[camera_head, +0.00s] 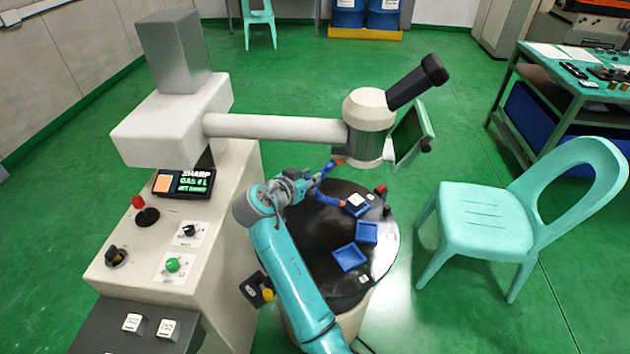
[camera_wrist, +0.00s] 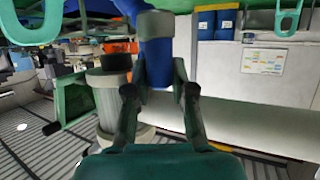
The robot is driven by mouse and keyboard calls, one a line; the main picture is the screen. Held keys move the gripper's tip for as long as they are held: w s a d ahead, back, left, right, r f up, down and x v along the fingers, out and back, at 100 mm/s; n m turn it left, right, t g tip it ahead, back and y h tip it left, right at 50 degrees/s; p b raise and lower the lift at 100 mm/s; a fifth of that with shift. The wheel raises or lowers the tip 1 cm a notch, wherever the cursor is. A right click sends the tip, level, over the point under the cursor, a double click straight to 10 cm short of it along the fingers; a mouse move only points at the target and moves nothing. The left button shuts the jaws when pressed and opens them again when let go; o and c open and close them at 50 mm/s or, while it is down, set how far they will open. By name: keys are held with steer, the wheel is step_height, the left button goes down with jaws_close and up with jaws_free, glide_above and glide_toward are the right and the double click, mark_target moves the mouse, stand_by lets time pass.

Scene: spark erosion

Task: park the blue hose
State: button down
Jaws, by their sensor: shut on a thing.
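The blue hose (camera_wrist: 157,60) is between the two fingers of my gripper (camera_wrist: 159,82) in the wrist view, with a grey collar (camera_wrist: 156,23) farther along it. The fingers are shut on the hose. In the head view my gripper (camera_head: 311,183) is above the left part of the round black table, below the machine's white arm. Another blue length (camera_head: 327,199) lies lower, with an orange end; I cannot tell how the two join.
The round black table (camera_head: 312,243) carries blue trays (camera_head: 349,257). The white machine arm (camera_head: 275,127) and its grey-white head (camera_head: 368,120) overhang it. A control console (camera_head: 165,240) stands left, a turquoise chair (camera_head: 485,220) right. Green floor is free between chair and workbench (camera_head: 585,110).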

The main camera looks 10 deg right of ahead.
steer(key=shift+w+a+m+g+h, duration=0.25)
steer(key=shift+w+m+g+h, duration=0.45)
steer(key=shift+m+g, duration=0.2)
steer(key=c, duration=1)
jaws_free()
steer(key=shift+o, duration=0.2)
steer(key=shift+s, duration=0.1)
steer(key=v, duration=1.2)
steer(key=shift+f, duration=0.1)
